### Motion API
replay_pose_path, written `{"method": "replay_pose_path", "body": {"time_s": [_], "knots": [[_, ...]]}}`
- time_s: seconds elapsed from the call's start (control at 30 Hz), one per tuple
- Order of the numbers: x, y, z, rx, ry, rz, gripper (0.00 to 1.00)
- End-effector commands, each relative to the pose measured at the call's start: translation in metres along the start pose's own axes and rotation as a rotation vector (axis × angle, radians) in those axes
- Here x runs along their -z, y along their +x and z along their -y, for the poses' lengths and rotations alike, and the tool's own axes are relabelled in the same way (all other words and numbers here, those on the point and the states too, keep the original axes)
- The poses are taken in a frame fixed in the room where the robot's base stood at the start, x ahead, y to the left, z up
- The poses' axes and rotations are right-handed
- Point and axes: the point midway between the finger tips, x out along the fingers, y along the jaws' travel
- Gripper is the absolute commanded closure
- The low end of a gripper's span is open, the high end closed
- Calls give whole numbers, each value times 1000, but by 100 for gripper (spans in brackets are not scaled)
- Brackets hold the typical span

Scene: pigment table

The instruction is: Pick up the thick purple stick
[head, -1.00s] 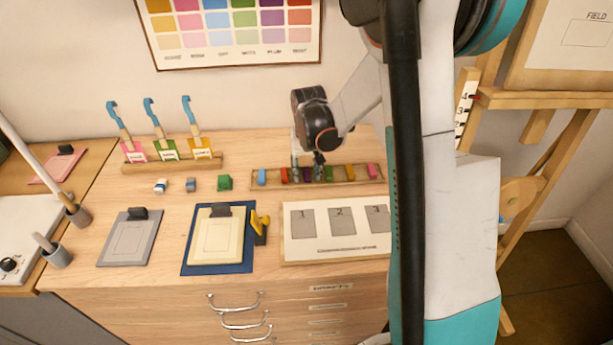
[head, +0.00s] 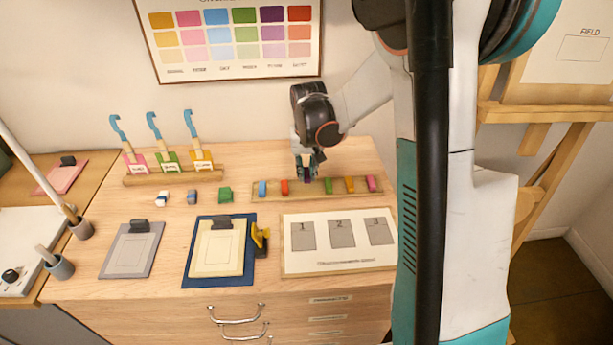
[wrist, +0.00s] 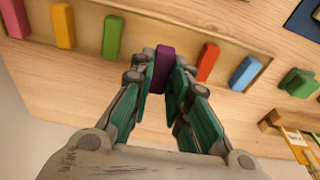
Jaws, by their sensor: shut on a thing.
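The thick purple stick (wrist: 162,70) is between the fingers of my gripper (wrist: 163,78) in the wrist view. The fingers are shut on its sides. In the head view my gripper (head: 307,172) is over the middle of the wooden stick tray (head: 306,195), between the red stick (head: 284,187) and the green stick (head: 329,186). The purple stick is mostly hidden there by the fingers. It looks a little above the tray, but the height is hard to tell.
The tray also holds a blue stick (head: 262,188), a yellow stick (head: 350,184) and a pink stick (head: 371,184). A numbered board (head: 340,262) lies in front. A green block (head: 225,194) is left of the tray, and a rack (head: 172,177) with blue-tipped tools stands farther left.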

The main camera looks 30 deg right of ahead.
Motion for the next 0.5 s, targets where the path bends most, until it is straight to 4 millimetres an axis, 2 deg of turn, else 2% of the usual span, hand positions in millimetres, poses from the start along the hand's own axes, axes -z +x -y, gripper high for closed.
{"method": "replay_pose_path", "body": {"time_s": [0.03,0.2,0.4,0.5], "knots": [[2,-18,0,0,0,0,99],[9,-66,0,0,0,0,99],[16,-113,0,0,0,0,99],[19,-129,0,0,0,0,99]]}}
